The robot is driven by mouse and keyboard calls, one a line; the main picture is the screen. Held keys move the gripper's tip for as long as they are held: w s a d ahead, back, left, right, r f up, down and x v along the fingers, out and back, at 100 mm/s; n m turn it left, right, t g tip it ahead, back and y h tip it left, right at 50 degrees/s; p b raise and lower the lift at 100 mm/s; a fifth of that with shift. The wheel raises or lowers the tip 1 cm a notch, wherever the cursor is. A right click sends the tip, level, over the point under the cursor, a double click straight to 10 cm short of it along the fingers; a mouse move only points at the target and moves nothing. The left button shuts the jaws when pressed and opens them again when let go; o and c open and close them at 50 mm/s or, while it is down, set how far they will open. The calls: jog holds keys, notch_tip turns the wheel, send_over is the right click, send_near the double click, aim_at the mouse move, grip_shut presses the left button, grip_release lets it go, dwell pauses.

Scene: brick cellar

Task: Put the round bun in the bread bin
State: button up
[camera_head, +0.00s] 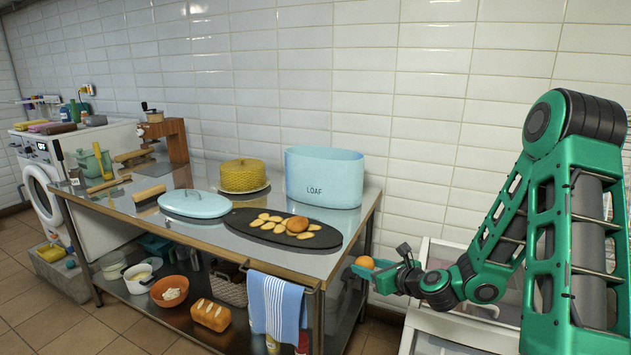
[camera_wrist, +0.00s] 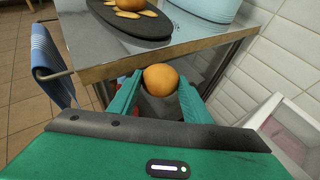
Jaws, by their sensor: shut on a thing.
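My gripper (camera_wrist: 158,92) is shut on a round bun (camera_wrist: 160,79), smooth and orange-brown, held between its two green fingers. In the head view the gripper (camera_head: 383,270) and the held bun (camera_head: 365,262) are just off the right end of the steel table, near tabletop height. The bread bin (camera_head: 324,178) is a pale blue oval tub marked LOAF at the table's back right corner. Its inside is hidden. A pale blue oval lid (camera_head: 194,204) lies on the table to the left. Another round bun (camera_head: 297,224) lies on the dark oval board.
The dark board (camera_head: 245,232) bears several pale slices in front of the bin. A yellow woven-looking dome (camera_head: 243,175) stands left of the bin. The table edge (camera_wrist: 150,60) is close ahead of the fingers. A striped towel (camera_head: 277,305) hangs at the front; a white unit (camera_head: 440,328) stands right.

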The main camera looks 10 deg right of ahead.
jog(key=shift+w+a, duration=0.15)
jog(key=shift+a, duration=0.15)
jog(key=shift+a+f, duration=0.1)
jog(key=shift+f, duration=0.05)
